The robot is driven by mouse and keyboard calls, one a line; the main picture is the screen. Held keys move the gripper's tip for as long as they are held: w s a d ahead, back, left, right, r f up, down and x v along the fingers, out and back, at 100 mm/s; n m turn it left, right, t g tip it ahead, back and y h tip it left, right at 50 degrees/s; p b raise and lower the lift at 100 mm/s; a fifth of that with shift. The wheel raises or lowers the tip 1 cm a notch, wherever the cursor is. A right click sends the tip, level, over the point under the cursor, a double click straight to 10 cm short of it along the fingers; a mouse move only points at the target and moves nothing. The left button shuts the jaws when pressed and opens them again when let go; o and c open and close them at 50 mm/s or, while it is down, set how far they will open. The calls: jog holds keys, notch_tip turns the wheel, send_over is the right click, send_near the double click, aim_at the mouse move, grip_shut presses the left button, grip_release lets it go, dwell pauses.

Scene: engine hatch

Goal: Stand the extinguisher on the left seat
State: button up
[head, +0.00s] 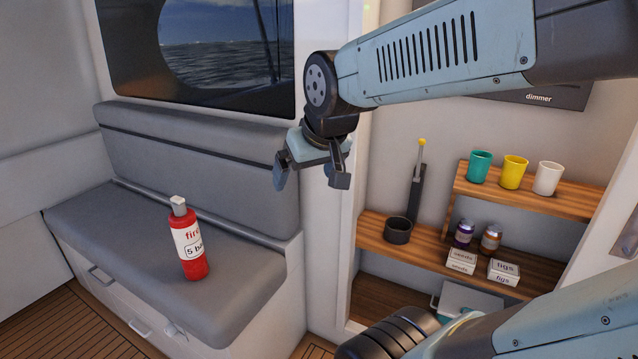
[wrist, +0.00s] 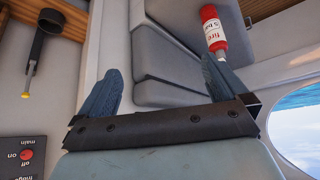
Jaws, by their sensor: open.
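The extinguisher (head: 188,240) is a red bottle with a white label and a grey-white cap. It stands upright on the grey cushion of the seat (head: 110,215), toward the cushion's right part in the head view. My gripper (head: 312,180) is open and empty, hanging in the air to the right of the extinguisher and above it, apart from it. In the wrist view the extinguisher (wrist: 213,32) shows beyond the right finger, and the open fingers of my gripper (wrist: 165,88) have nothing between them.
Wooden shelves (head: 540,192) at the right hold teal, yellow and white cups, jars and small boxes. A black holder with a yellow-tipped lever (head: 417,185) stands on the lower shelf. A window (head: 220,40) is behind the seat backrest. Space around the extinguisher is clear.

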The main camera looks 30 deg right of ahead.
jog(key=s+g, duration=0.1)
jog(key=s, duration=0.5)
jog(key=shift+a+r, duration=0.3)
jog(key=shift+a, duration=0.05)
jog(key=shift+c, duration=0.4)
